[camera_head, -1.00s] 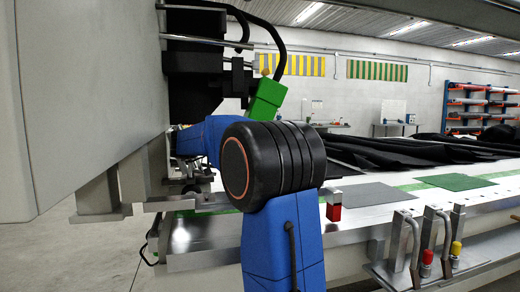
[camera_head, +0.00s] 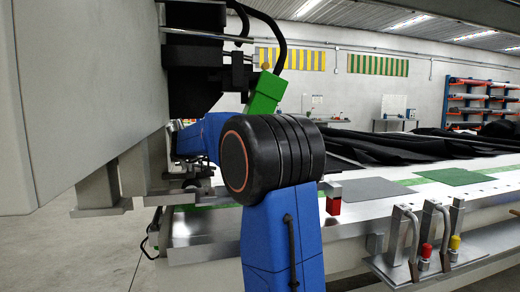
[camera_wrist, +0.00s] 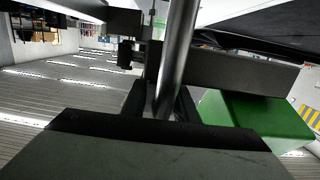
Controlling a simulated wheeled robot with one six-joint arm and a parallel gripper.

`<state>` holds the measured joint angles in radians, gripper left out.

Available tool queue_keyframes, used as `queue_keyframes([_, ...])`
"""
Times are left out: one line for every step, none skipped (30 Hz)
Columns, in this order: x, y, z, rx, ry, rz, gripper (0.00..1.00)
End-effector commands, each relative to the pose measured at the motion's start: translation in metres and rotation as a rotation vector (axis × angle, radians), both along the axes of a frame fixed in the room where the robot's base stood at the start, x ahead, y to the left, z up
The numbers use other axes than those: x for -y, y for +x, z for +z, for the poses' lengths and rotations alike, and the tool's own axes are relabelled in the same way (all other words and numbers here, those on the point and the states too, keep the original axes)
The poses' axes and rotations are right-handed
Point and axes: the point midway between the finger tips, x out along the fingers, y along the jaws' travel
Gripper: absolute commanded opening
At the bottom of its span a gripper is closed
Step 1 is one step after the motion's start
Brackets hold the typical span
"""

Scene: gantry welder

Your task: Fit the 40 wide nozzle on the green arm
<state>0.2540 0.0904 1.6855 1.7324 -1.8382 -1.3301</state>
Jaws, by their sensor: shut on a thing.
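In the wrist view my gripper (camera_wrist: 162,106) is shut on a round bare-metal tube, the nozzle (camera_wrist: 180,55), which runs up out of the picture. No width marking shows on it, and its far end is out of view. The green arm (camera_wrist: 255,122) is a block to the right of the fingers, apart from them. In the head view the green arm (camera_head: 265,95) hangs tilted below the black welder head.
A metal rack (camera_head: 450,265) at the front right holds bent tubes, with a red collar (camera_head: 426,252) and a yellow collar (camera_head: 455,242). A red block (camera_head: 333,205) stands at the bed edge. The large grey housing (camera_head: 80,100) fills the left. Black sheeting (camera_head: 390,150) lies behind.

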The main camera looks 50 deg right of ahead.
Motion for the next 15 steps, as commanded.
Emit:
queue_keyframes([0.0000,0.0000,-0.0010,0.000,0.000,0.000,0.00])
queue_keyframes([0.0000,0.0000,-0.0015,0.000,0.000,0.000,0.00])
queue_keyframes([0.0001,0.0000,-0.0014,0.001,-0.001,0.000,0.34])
queue_keyframes([0.0001,0.0000,-0.0013,0.001,-0.001,0.000,0.41])
queue_keyframes([0.0001,0.0000,-0.0013,0.001,-0.001,0.000,0.48])
queue_keyframes([0.0001,0.0000,-0.0012,0.001,-0.001,0.000,0.48])
queue_keyframes([0.0001,0.0000,-0.0012,0.001,-0.001,0.000,0.48])
queue_keyframes([0.0000,0.0000,-0.0012,0.001,-0.001,0.000,0.48])
queue_keyframes([0.0000,0.0000,-0.0012,0.001,-0.001,0.000,0.48])
queue_keyframes([0.0000,0.0000,-0.0012,0.001,-0.001,0.000,0.48])
queue_keyframes([0.0000,0.0000,-0.0012,0.001,-0.001,0.000,0.48])
queue_keyframes([0.0000,0.0000,-0.0014,0.000,0.000,0.000,0.48])
queue_keyframes([0.0000,0.0001,-0.0012,0.000,0.000,0.000,0.48])
queue_keyframes([0.0000,0.0000,-0.0008,0.001,-0.001,0.000,0.48])
queue_keyframes([0.0001,0.0001,0.0005,0.001,-0.001,0.000,0.48])
